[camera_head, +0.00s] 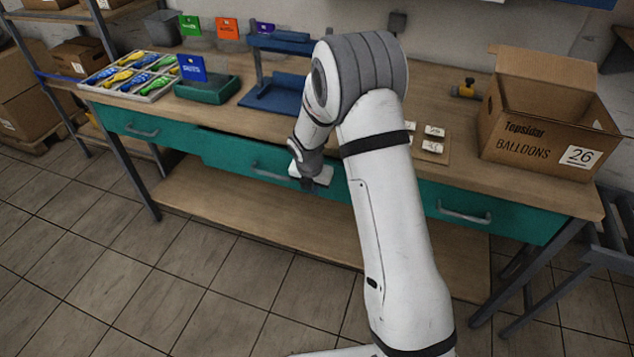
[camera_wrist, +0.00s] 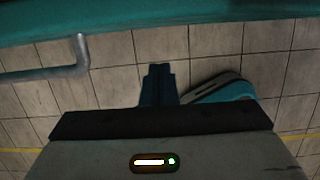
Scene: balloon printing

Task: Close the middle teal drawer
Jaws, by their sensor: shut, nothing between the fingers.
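The middle teal drawer (camera_head: 228,154) is in the front of the workbench in the head view. It appears to stand out a little past the left drawer, with a dark gap along its top left edge. Its grey bar handle (camera_head: 268,173) is left of my gripper (camera_head: 307,187), and my arm hides the drawer's right part. In the wrist view a teal front (camera_wrist: 150,22) crosses the top, with a grey handle (camera_wrist: 55,72) at left. My gripper fingers (camera_wrist: 158,82) are shut and empty, near the drawer front. Whether they touch it I cannot tell.
The left drawer (camera_head: 125,125) and right drawer (camera_head: 500,208) look flush. The bench top (camera_head: 300,120) carries a balloon tray (camera_head: 130,75), a blue stand (camera_head: 275,90) and a cardboard box (camera_head: 545,130). A lower shelf (camera_head: 235,205) runs beneath. The tiled floor in front is clear.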

